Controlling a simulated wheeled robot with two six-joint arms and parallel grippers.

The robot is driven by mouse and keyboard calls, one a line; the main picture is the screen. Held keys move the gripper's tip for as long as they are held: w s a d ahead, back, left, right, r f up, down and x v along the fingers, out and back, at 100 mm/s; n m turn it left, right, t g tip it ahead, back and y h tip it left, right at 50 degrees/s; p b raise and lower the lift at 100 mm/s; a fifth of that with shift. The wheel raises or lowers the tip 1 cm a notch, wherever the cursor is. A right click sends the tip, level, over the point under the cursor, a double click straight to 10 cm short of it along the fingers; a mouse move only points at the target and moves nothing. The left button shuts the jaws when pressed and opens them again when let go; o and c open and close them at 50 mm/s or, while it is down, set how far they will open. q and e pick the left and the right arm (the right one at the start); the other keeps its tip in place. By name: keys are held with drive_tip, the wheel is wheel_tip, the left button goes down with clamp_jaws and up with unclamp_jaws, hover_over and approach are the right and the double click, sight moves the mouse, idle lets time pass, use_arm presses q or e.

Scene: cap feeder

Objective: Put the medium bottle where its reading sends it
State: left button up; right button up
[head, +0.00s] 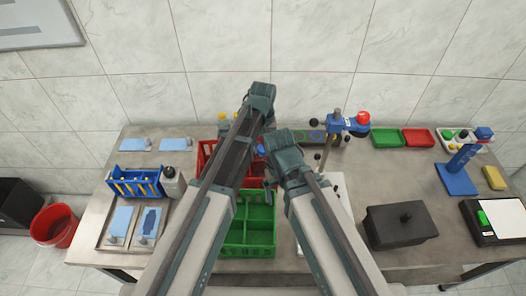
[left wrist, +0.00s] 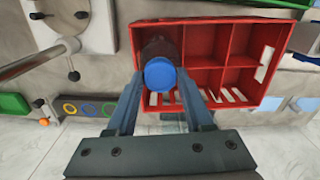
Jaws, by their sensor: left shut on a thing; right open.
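My left gripper (left wrist: 161,88) is shut on a dark brown bottle (left wrist: 158,47) with a blue cap (left wrist: 160,75). In the left wrist view the bottle is at a corner compartment of the red crate (left wrist: 205,22); I cannot tell whether it touches the floor of the crate. In the head view the red crate (head: 203,150) is mostly behind my left arm, and the left gripper (head: 262,142) is largely hidden. My right gripper (head: 270,184) is open over the back of the green crate (head: 262,240). I cannot read any size or reading.
A blue crate (head: 124,188) and a grey bottle (head: 172,183) stand at left. A blue press (head: 338,124) with a red knob stands at the back. Green (head: 386,138) and red (head: 418,138) trays, a black lidded box (head: 400,226) and a blue stand (head: 457,180) are at right.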

use_arm(q)
drive_tip(key=shift+f, duration=0.65)
drive_tip(key=shift+r, duration=0.1)
use_arm(e)
drive_tip(key=shift+f, duration=0.5)
drive_tip(key=shift+f, duration=0.1)
use_arm(q)
drive_tip(key=o, duration=0.8)
drive_tip(key=shift+f, duration=0.2)
drive_tip(key=o, duration=0.5)
drive_tip(key=shift+r, duration=0.1)
